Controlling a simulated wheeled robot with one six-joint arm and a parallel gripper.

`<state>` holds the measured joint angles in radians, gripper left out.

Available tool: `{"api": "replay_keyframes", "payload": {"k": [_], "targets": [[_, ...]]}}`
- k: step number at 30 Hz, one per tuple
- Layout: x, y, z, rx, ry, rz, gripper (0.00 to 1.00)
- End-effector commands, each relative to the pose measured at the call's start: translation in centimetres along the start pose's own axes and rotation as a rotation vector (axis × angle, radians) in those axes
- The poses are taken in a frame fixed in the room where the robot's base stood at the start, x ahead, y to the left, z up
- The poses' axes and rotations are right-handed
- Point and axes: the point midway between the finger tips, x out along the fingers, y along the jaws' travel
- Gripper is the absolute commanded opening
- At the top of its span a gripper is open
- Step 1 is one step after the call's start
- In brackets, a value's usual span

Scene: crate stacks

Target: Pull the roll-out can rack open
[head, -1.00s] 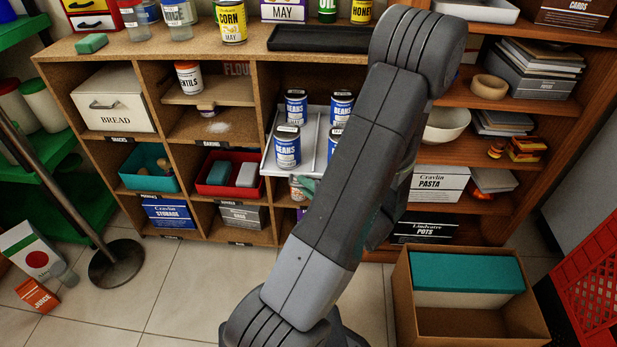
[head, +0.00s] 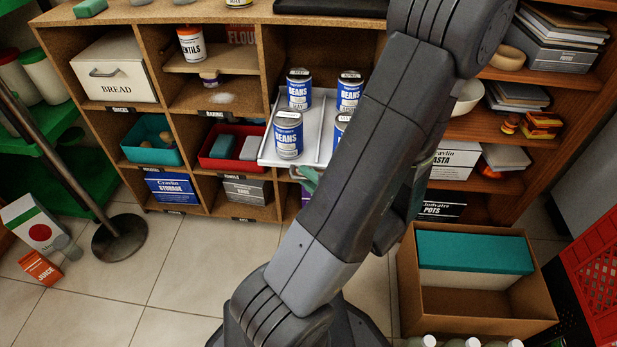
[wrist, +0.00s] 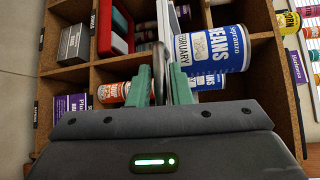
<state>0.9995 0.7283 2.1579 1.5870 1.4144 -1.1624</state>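The roll-out can rack (head: 268,156) is a pale grey tray in the middle of the shelf unit. It sticks out past the shelf front and carries several blue BEANS cans (head: 289,136), all upright. In the wrist view, the rack (wrist: 163,18) shows edge-on beside a large BEANS can (wrist: 214,50). My gripper (wrist: 161,85) has green fingers, one on each side of the rack's metal handle (wrist: 160,55), and is shut on it. In the head view, my arm hides most of the gripper and the rack's right side; only a green finger part shows.
A red bin (head: 231,147) and a teal bin (head: 151,140) sit in cells left of the rack. An open cardboard box (head: 475,325) stands on the floor at right, beside a red crate (head: 590,275). A post with a round base (head: 119,238) stands at left. Floor between is clear.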

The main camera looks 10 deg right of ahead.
Motion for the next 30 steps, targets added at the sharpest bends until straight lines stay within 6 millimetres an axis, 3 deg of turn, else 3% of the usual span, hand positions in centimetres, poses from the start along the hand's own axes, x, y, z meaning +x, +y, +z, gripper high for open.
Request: {"api": "replay_keyframes", "payload": {"k": [2,14,30], "targets": [[0.0,0.0,0.0,0.0,0.0,0.0,0.32],[-0.5,-0.1,0.0,0.0,0.001,-0.002,0.32],[-7.9,-0.1,-0.1,0.0,0.005,-0.002,0.32]]}}
